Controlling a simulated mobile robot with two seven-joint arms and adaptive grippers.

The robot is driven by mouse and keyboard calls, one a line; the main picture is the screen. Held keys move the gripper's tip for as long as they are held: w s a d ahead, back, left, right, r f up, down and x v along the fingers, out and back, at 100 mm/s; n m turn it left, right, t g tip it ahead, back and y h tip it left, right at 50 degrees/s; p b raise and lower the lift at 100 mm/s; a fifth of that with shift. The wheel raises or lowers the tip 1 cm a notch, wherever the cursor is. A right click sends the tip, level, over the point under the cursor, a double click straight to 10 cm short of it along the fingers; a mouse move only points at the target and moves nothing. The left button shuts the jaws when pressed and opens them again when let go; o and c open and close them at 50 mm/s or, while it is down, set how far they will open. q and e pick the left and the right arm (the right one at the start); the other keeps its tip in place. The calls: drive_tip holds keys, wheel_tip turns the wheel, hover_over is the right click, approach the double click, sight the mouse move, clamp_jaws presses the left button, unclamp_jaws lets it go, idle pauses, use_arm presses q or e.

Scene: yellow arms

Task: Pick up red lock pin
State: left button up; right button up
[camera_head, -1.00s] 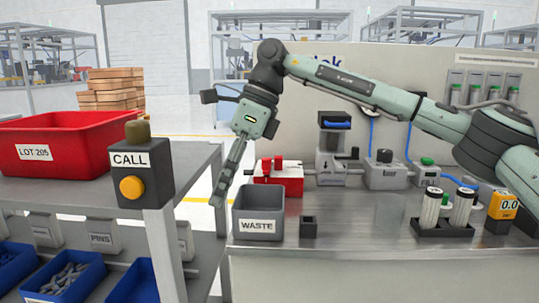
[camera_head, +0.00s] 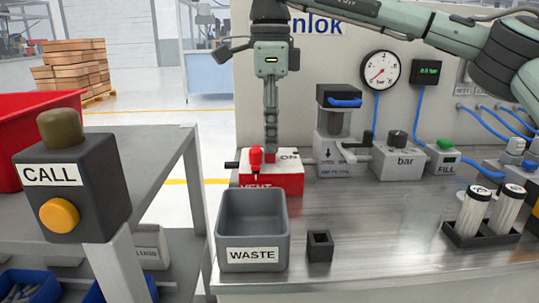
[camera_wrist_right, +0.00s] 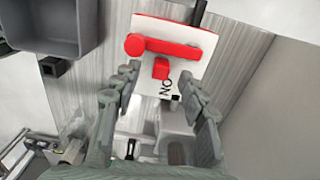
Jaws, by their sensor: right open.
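A red-and-white valve box (camera_head: 285,185) marked VENT and ON stands on the bench behind the grey waste bin. On its white top, in the right wrist view, are a long red lever (camera_wrist_right: 170,47) with a round end and a small red block (camera_wrist_right: 160,68) beside the ON lettering. The small block may be the lock pin; I cannot tell for sure. My right gripper (camera_head: 270,148) points down over the box top. In the wrist view its fingers (camera_wrist_right: 160,92) are open on either side of the small block, with nothing held. My left gripper is not in view.
The waste bin (camera_head: 225,240) and a small black holder (camera_head: 320,247) stand in front of the box. A press (camera_head: 338,130) and a bar regulator (camera_head: 397,158) stand to its right. A CALL button post (camera_head: 75,185) is at the left.

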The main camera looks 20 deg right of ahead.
wheel_tip(320, 180, down, 2)
drive_tip(key=shift+f, duration=0.1)
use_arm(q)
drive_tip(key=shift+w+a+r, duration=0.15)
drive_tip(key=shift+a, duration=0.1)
use_arm(e)
drive_tip(key=shift+f, duration=0.1)
clamp_jaws()
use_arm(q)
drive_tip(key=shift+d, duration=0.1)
use_arm(e)
drive_tip(key=shift+w+r, duration=0.1)
drive_tip(key=shift+r, duration=0.2)
wheel_tip(320, 180, up, 4)
drive_tip(key=shift+f, duration=0.25)
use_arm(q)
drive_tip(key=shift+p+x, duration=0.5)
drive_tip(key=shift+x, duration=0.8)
use_arm(e)
drive_tip(key=a+r, duration=0.7)
drive_tip(key=a, duration=0.4)
drive_tip(key=shift+a, duration=0.35)
